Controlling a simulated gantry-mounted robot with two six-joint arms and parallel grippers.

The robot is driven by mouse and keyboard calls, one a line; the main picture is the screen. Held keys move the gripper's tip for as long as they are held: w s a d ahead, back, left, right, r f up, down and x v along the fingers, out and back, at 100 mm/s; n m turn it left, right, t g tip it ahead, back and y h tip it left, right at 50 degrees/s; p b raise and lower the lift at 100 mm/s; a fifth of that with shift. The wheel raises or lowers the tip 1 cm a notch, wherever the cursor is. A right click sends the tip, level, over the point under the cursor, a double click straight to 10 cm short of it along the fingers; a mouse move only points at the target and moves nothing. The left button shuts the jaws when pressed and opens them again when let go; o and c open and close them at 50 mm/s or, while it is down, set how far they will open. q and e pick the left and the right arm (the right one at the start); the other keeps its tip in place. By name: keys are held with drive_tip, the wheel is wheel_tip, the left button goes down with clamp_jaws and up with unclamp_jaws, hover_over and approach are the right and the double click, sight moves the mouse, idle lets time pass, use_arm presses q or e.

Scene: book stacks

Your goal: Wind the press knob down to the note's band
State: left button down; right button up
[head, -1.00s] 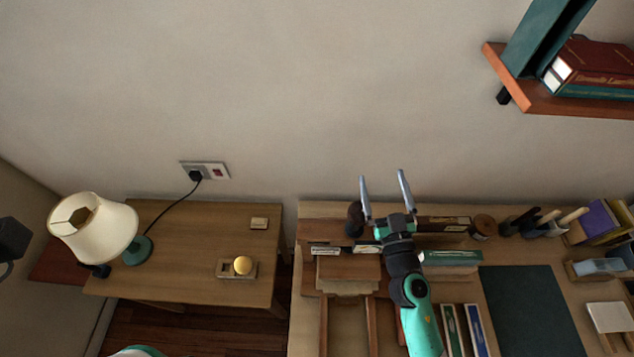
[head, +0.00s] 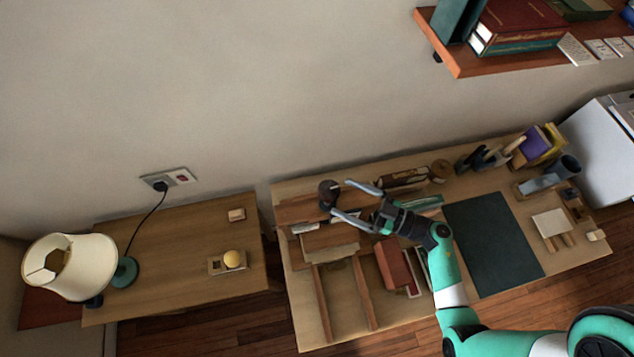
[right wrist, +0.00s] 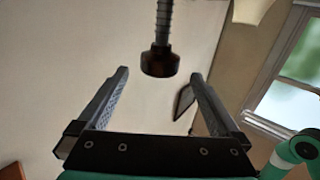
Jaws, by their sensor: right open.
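The press knob (head: 328,190) is a dark, rounded knob near the back left of the workbench. In the right wrist view the knob (right wrist: 160,62) sits on a grey threaded screw (right wrist: 164,20). My right gripper (head: 340,198) is open, its fingers pointing left towards the knob. In the right wrist view its fingers stand on either side of an empty gap, and the knob shows beyond their tips, apart from them. I cannot make out which card is the note, and no band can be read. My left gripper is out of view.
Wooden press parts (head: 330,243) and a red-brown book (head: 393,263) lie on the bench (head: 335,333). A dark green mat (head: 492,245) lies further right. A side table (head: 160,290) with a lamp (head: 70,266) stands left. A bookshelf (head: 520,55) juts from the wall above.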

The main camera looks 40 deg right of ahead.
sight(329, 192)
drive_tip(key=b+x, duration=0.1)
drive_tip(key=x, duration=0.8)
drive_tip(key=shift+s, duration=0.1)
drive_tip(key=shift+c, duration=0.2)
